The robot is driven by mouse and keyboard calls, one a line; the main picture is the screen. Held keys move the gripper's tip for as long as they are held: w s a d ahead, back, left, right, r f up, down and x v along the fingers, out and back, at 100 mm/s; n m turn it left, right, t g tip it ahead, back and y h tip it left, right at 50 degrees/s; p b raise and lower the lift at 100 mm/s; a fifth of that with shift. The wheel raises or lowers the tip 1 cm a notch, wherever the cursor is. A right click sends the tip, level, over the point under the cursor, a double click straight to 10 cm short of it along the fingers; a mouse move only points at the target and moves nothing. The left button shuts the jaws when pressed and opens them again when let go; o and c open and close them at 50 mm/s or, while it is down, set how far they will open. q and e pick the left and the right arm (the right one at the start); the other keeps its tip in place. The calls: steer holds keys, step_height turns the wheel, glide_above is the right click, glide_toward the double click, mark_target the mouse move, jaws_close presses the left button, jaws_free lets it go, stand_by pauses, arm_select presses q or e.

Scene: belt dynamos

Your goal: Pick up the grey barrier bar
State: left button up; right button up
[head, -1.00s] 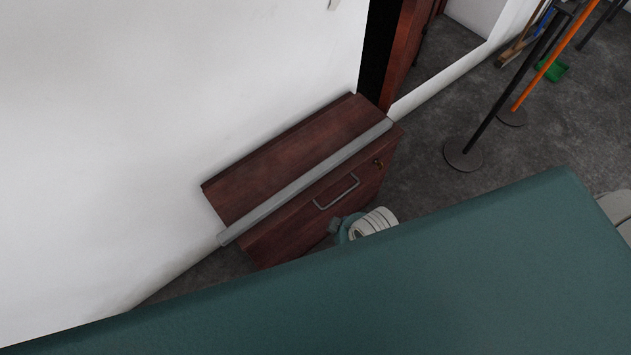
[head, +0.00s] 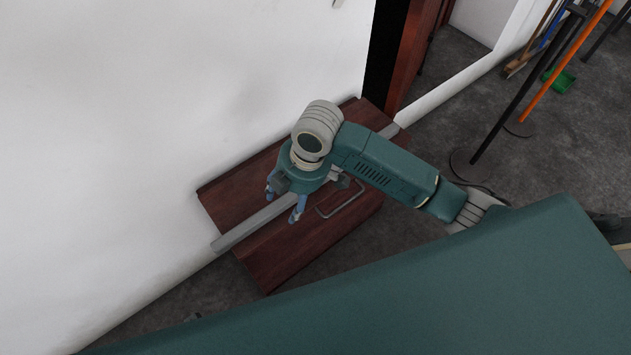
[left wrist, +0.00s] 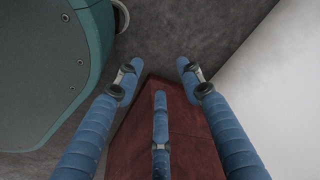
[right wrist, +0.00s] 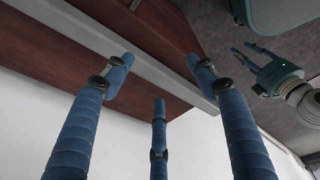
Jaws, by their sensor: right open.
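The grey barrier bar (head: 238,232) lies lengthwise on top of the dark red wooden cabinet (head: 262,262), with one end past the cabinet's left edge. My right gripper (head: 284,203) is above the bar's middle, fingers pointing down, and hides part of it. In the right wrist view the bar (right wrist: 150,68) crosses behind the spread fingers of the right gripper (right wrist: 160,72); I cannot tell whether they touch it. My left gripper (left wrist: 160,74) is open and empty, with the cabinet's wood (left wrist: 190,140) beyond its fingers. It also shows in the right wrist view (right wrist: 254,58).
A white wall (head: 150,120) runs close behind the cabinet. A metal handle (head: 342,202) sticks out from the cabinet front. Black and orange poles (head: 510,90) stand at the upper right, near a green dustpan (head: 562,80). Grey floor is clear between them and the cabinet.

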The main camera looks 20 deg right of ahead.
steer(key=w+d+r+n+g+h, duration=0.1)
steer(key=w+d+r+n+h, duration=0.25)
steer(key=w+d+r, duration=0.4)
steer(key=shift+n+y, duration=0.45)
steer(key=f, duration=0.2)
steer(key=d+f+b, duration=0.1)
steer(key=f, duration=0.1)
steer(key=s+f, duration=0.1)
steer(key=f, duration=0.1)
steer(key=shift+d+b, duration=0.25)
steer(key=shift+b, duration=0.15)
steer(key=f, duration=0.1)
steer(key=f+b, duration=0.1)
steer(key=f, duration=0.3)
steer(key=shift+w+a+f, duration=0.15)
steer(key=shift+w+a, duration=0.1)
steer(key=shift+a, duration=0.05)
steer(key=shift+f+b, duration=0.3)
arm_select(q)
steer(key=w+r, duration=0.3)
steer(key=r, duration=0.6)
steer(key=shift+w+d+t, duration=0.2)
steer(key=shift+w+t, duration=0.1)
arm_select(e)
steer(key=c, duration=1.3)
arm_select(q)
steer(key=shift+f, duration=0.1)
arm_select(e)
steer(key=shift+r, duration=0.1)
jaws_close()
